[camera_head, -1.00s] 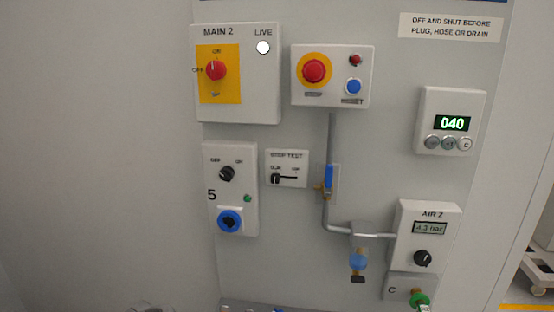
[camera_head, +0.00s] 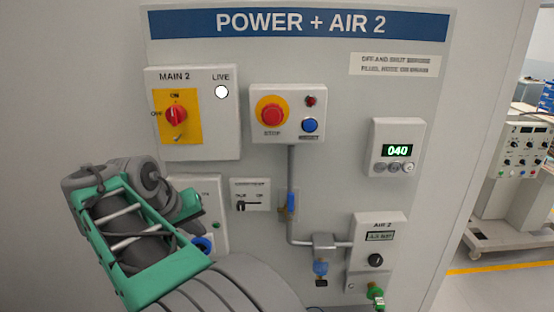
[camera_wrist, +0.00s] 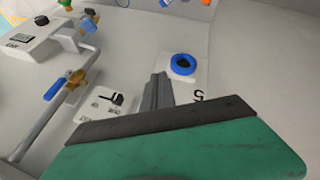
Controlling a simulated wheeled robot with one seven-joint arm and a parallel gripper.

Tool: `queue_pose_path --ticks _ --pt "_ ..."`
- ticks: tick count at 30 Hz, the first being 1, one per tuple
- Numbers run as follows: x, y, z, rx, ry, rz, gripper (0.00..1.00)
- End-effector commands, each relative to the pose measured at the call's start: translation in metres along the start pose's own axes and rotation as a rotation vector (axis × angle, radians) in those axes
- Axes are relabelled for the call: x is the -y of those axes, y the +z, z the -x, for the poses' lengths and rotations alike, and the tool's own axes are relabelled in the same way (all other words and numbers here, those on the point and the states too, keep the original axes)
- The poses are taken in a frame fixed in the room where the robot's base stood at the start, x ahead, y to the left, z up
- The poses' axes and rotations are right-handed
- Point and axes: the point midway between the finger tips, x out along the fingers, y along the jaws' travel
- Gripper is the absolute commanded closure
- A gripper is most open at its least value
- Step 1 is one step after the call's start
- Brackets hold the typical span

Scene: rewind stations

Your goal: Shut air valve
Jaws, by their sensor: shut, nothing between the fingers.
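The air valve has a blue lever (camera_head: 291,202) on a brass body on the vertical grey pipe, left of the AIR 2 box (camera_head: 378,240). The lever lies along the pipe. In the wrist view the blue lever (camera_wrist: 54,88) and the brass body (camera_wrist: 77,77) are at the left, the lever again in line with the pipe. My gripper (camera_wrist: 157,85) is shut and empty, in front of the panel near the station 5 box, apart from the valve. In the head view my arm covers the lower left, and I cannot make out the fingertips there.
The small slide-switch plate (camera_head: 250,194) sits close left of the valve. The blue socket (camera_wrist: 183,64) is near my fingers. A blue-bowled unit (camera_head: 320,268) hangs below the pipe, and a green coupling (camera_head: 376,294) sits under AIR 2. The MAIN 2 box (camera_head: 192,112) and red stop button (camera_head: 272,111) are above.

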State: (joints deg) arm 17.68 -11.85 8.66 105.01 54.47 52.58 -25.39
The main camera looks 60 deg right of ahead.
Motion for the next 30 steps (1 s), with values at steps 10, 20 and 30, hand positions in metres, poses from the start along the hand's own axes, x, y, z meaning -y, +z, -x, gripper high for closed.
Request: queue_pose_path --ticks 10,20,30 --pt "-0.146 -0.035 0.070 0.127 0.254 -0.369 1.00" --pt "-0.146 -0.033 0.064 0.125 0.254 -0.371 1.00" --pt "-0.160 -0.021 0.003 0.126 0.255 -0.371 1.00"
